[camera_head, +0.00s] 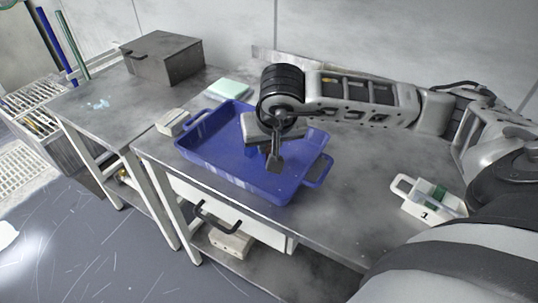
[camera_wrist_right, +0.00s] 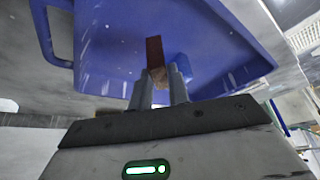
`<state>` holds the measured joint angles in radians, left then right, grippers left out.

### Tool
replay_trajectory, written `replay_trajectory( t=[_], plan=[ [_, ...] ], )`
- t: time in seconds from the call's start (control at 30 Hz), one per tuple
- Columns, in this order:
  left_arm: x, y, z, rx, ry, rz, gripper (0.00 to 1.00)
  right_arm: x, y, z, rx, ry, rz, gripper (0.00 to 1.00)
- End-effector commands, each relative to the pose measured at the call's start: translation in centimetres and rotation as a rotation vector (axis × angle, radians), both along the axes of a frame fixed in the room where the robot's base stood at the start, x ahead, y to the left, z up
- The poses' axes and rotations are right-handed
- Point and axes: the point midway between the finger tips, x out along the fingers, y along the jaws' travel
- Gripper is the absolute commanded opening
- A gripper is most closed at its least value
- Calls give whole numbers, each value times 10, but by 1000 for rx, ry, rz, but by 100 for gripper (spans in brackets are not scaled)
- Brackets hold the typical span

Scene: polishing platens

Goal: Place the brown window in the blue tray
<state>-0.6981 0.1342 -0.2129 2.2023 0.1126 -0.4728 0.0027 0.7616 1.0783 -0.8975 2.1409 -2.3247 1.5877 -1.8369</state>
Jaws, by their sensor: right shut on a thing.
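The blue tray (camera_head: 222,161) lies on the grey metal table and fills much of the wrist view (camera_wrist_right: 110,40). My right gripper (camera_head: 274,158) reaches over the right part of the tray, pointing down. In the right wrist view, its two fingers (camera_wrist_right: 161,80) are shut on the brown window (camera_wrist_right: 154,51), a thin, flat reddish-brown piece. The window stands out past the fingertips, with the tray behind it. I cannot tell whether it touches the tray floor. In the head view the gripper mostly hides the window. My left gripper is not in view.
A white holder marked 1 (camera_head: 421,208) with a green piece stands right of the tray. A pale green block (camera_head: 230,89) lies behind the tray, and a pale block (camera_head: 172,123) at its left. A grey metal box (camera_head: 163,58) stands on the left table.

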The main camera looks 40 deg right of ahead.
Motion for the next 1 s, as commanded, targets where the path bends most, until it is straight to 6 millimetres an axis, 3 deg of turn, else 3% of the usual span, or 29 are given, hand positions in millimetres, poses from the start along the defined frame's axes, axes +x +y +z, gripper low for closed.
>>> replay_trajectory(
  t=[0.03,0.1,0.3,0.47,0.5,0.57,0.87,1.0],
  plan=[
    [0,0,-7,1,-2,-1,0,-1,1,-14,0,4,0,0],
    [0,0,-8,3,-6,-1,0,-1,1,-21,1,3,1,0],
    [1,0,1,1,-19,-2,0,-1,1,-20,0,0,1,0],
    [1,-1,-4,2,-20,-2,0,-1,1,-24,1,1,1,0],
    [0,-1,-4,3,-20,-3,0,-1,1,-25,0,2,1,20],
    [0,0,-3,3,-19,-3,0,-1,1,-23,0,2,1,37],
    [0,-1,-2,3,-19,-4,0,-1,1,-22,0,2,1,39],
    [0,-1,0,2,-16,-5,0,-3,2,-13,0,0,1,39]
  ],
)
